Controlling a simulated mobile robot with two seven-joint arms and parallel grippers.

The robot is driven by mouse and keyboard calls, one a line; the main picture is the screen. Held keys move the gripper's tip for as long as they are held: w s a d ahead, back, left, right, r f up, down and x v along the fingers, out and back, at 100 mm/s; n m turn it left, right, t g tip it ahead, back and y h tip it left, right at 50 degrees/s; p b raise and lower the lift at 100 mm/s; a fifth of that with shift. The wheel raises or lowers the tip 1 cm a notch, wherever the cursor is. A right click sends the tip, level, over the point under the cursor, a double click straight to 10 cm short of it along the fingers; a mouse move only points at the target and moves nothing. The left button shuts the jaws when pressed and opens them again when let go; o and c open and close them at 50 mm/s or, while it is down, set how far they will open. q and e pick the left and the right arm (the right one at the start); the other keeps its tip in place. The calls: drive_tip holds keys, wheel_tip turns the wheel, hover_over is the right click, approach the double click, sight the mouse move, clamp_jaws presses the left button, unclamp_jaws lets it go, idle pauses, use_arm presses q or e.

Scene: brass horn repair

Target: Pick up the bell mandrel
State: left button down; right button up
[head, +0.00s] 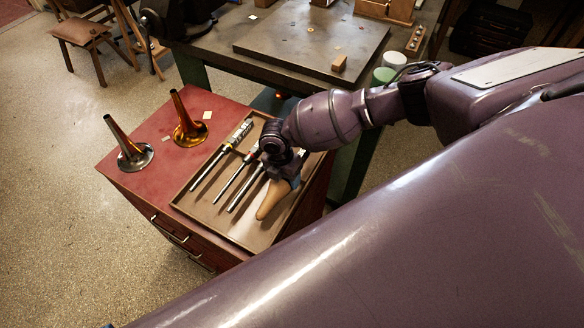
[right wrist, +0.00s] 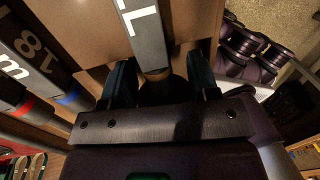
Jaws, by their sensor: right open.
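The bell mandrel (head: 272,201) is a tan tapered cone lying in a shallow brown tray (head: 222,233) on a red cabinet. Its handle end is hidden in the head view by my right gripper (head: 286,168), which is down over the tray. In the right wrist view, a dark grey handle (right wrist: 149,38) with a white letter L lies between the two open fingers of the gripper (right wrist: 160,80). It appears to be the mandrel's handle. I cannot tell whether the fingers touch it. My left gripper is not in view.
Beside the mandrel lie several metal rods (head: 209,171) with dark marked handles, close to the gripper's left. Two brass horn bells, one silvery (head: 134,155) and one golden (head: 189,130), stand on the red cabinet top (head: 150,122). A workbench (head: 240,29) stands behind.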

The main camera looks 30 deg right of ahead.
drive_tip(key=shift+f, duration=0.15)
clamp_jaws()
idle(0.4)
